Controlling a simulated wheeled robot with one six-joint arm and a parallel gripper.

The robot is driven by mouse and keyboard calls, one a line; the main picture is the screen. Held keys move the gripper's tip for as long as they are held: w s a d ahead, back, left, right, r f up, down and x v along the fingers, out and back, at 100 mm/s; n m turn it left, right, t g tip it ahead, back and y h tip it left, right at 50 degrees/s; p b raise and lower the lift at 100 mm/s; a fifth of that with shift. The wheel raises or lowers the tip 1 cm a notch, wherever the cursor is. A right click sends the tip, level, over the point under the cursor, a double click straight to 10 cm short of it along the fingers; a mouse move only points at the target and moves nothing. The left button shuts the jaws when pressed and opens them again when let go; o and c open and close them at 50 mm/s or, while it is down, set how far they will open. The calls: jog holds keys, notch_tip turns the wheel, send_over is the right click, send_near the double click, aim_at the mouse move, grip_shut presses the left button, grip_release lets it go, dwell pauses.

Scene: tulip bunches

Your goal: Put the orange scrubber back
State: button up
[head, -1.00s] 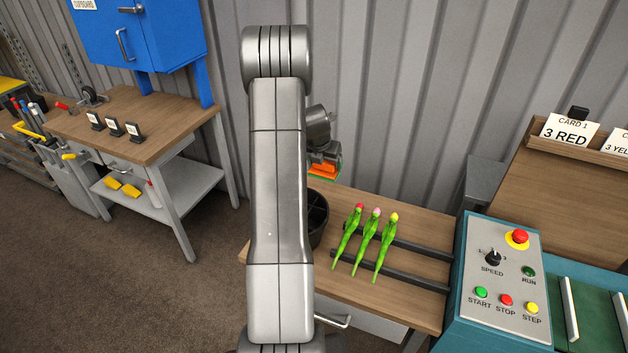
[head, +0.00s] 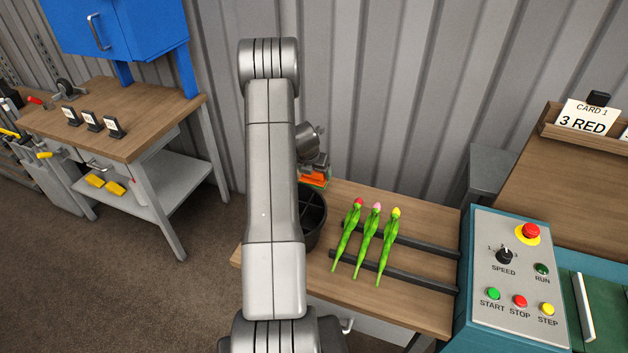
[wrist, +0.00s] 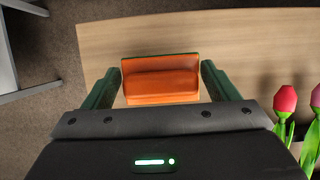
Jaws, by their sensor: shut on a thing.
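The orange scrubber (wrist: 160,84) is a block with a dark green edge along its far side. My gripper (wrist: 161,68) is shut on it, with a green finger at its left and right sides. In the head view the scrubber (head: 313,180) shows at the back left of the small wooden table (head: 420,212), just behind the dark round bin (head: 313,222). My own arm hides part of this area. I cannot tell whether the scrubber touches the tabletop.
Three tulips, red (head: 346,234), pink (head: 368,238) and yellow (head: 388,245), lie across two dark rails (head: 425,282). The control panel (head: 515,265) stands to the right. A corrugated wall (head: 400,90) is close behind. A workbench (head: 150,110) stands at the left.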

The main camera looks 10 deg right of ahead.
aim_at(314, 179)
jog(key=shift+f, duration=1.85)
jog(key=shift+f+b, duration=0.2)
jog(key=shift+b, duration=0.1)
jog(key=o, duration=1)
jog(key=shift+c, duration=0.2)
jog(key=shift+r, duration=0.15)
jog(key=shift+s+a+r, duration=0.1)
jog(key=shift+r, duration=0.4)
jog(key=v, duration=1.1)
